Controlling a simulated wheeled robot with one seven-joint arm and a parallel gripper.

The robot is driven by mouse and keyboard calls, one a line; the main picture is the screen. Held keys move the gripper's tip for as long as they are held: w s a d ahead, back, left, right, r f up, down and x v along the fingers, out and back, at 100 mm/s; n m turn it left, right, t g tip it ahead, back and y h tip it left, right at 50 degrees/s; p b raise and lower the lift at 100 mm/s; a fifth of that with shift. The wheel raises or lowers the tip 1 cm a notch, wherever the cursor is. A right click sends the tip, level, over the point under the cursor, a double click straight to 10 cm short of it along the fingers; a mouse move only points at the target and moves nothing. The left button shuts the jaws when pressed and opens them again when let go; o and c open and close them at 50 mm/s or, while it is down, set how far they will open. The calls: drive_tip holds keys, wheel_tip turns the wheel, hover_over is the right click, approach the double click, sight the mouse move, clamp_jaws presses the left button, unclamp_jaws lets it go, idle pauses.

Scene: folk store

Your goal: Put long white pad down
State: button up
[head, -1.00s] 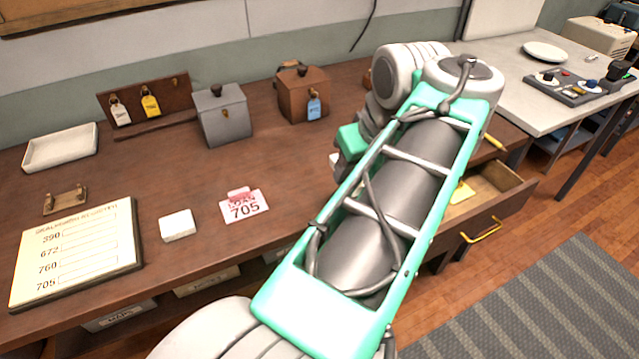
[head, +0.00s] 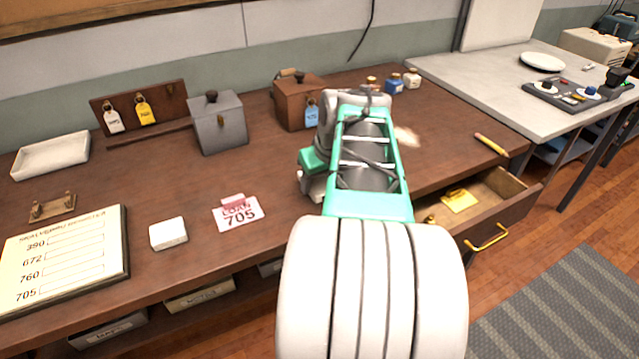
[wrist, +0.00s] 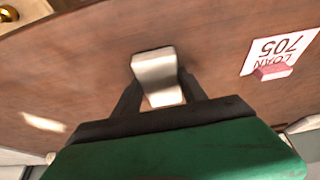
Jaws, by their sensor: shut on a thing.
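The long white pad (wrist: 154,70) is pale and narrow, between the two dark fingers of my gripper (wrist: 160,92) in the wrist view. My gripper is shut on it, over the brown wooden counter (wrist: 80,75). I cannot tell whether the pad touches the counter. In the head view my arm hides the fingers and the pad.
A square white block (head: 168,234) and a pink-stamped 705 card (head: 238,213) lie left of my arm. A grey box (head: 219,122) and brown box (head: 297,102) stand behind. An open drawer (head: 488,213) juts out at right. A blurred pale patch (head: 406,136) lies beyond my arm.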

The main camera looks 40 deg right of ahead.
drive_tip(key=shift+f, duration=0.2)
drive_tip(key=shift+s+a+f+b, duration=0.1)
drive_tip(key=shift+s+f+b, duration=0.1)
drive_tip(key=shift+f+b, duration=0.4)
drive_tip(key=o, duration=0.7)
drive_tip(key=shift+f, duration=0.2)
drive_tip(key=o, duration=0.5)
drive_tip(key=shift+s+f, duration=0.1)
drive_tip(key=shift+f, duration=0.1)
drive_tip(key=shift+a, duration=0.1)
drive_tip(key=p+v, duration=0.1)
drive_tip(key=v, duration=0.3)
drive_tip(key=p+v, duration=0.1)
drive_tip(key=v, duration=0.4)
drive_tip(key=w+p+v, duration=0.1)
drive_tip(key=v, duration=0.3)
drive_tip(key=shift+s+d+r+p, duration=0.1)
drive_tip(key=shift+d+r+p, duration=0.15)
drive_tip(key=shift+r, duration=0.25)
drive_tip(key=shift+a, duration=0.1)
